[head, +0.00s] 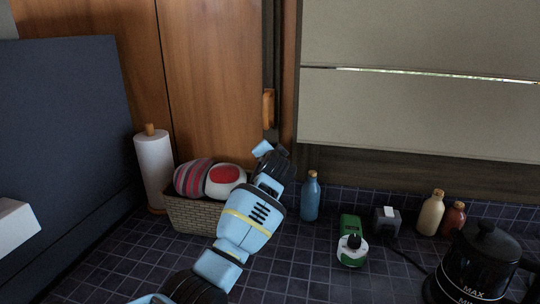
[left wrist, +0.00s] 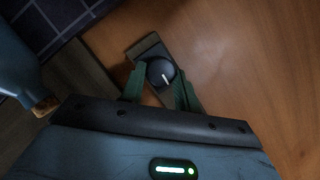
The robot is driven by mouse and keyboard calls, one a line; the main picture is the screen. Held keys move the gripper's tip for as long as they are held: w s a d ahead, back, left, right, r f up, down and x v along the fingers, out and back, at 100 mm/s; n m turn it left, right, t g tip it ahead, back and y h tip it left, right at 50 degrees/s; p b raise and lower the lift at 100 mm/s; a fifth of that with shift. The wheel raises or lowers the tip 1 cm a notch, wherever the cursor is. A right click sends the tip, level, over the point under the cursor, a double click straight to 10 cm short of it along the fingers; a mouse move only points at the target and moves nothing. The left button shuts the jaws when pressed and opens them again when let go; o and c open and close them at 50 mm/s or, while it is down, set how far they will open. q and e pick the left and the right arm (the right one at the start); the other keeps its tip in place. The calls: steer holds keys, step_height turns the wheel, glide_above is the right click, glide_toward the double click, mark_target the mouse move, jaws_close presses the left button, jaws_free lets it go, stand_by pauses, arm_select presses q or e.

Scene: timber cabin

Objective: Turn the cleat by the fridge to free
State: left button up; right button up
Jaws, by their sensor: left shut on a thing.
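A dark round knob with a white line on it (left wrist: 160,73) sits on a small dark plate against the wood panel in the left wrist view; I take it to be the cleat. My left gripper (left wrist: 158,84) has its two green fingers on either side of the knob and is shut on it. In the head view the left gripper (head: 271,160) reaches up to the wood panel beside the dark upright strip, and its own hand hides the knob there. The white line points down and slightly right in the wrist picture. My right gripper is not in view.
A basket (head: 190,216) with striped and red-white items and a paper towel roll (head: 154,165) stand left of my arm. A blue bottle (head: 310,198) stands close on its right. A green-labelled item (head: 350,226), other bottles and a black kettle (head: 482,258) stand further right.

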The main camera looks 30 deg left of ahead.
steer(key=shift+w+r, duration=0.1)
arm_select(q)
steer(key=m+t+y, duration=0.1)
steer(key=m, duration=0.4)
steer(key=f+m+t+y, duration=0.1)
steer(key=m+t, duration=0.1)
steer(key=m, duration=0.4)
steer(key=m+t+y, duration=0.1)
steer(key=m+t, duration=0.1)
steer(key=m, duration=0.3)
steer(key=shift+f+m, duration=0.3)
steer(key=shift+m, duration=0.1)
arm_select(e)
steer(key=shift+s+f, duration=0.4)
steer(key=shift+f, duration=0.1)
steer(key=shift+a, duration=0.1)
arm_select(q)
steer(key=o, duration=1)
steer(key=shift+c, duration=0.2)
